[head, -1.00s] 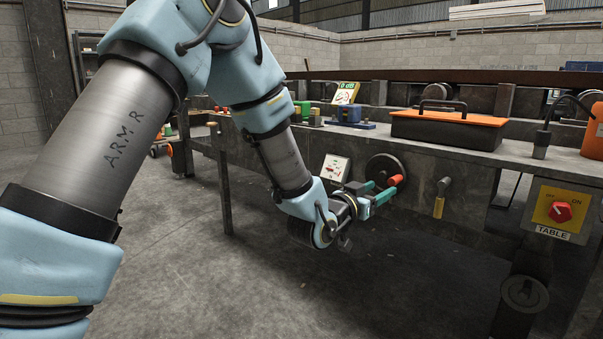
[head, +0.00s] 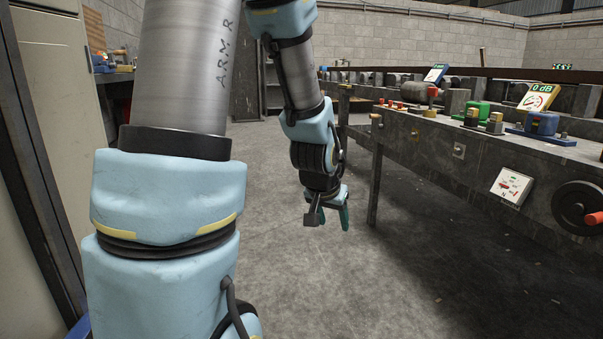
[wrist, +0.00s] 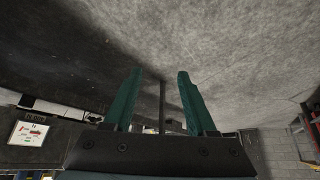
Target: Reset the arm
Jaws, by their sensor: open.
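My gripper (head: 332,216) hangs below my arm's wrist in the head view, over the open concrete floor left of the long dark bench. Its green fingers point down. In the wrist view my gripper (wrist: 160,88) shows two green fingers spread apart, with nothing between them but a view of floor and a thin dark upright shape. My blue and grey arm fills the left and middle of the head view.
The dark bench (head: 450,160) runs along the right, with a crank wheel (head: 575,207), a white panel (head: 511,186) and a blue device (head: 541,124) on it. A grey cabinet (head: 55,100) stands at the left. The concrete floor (head: 390,280) between is clear.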

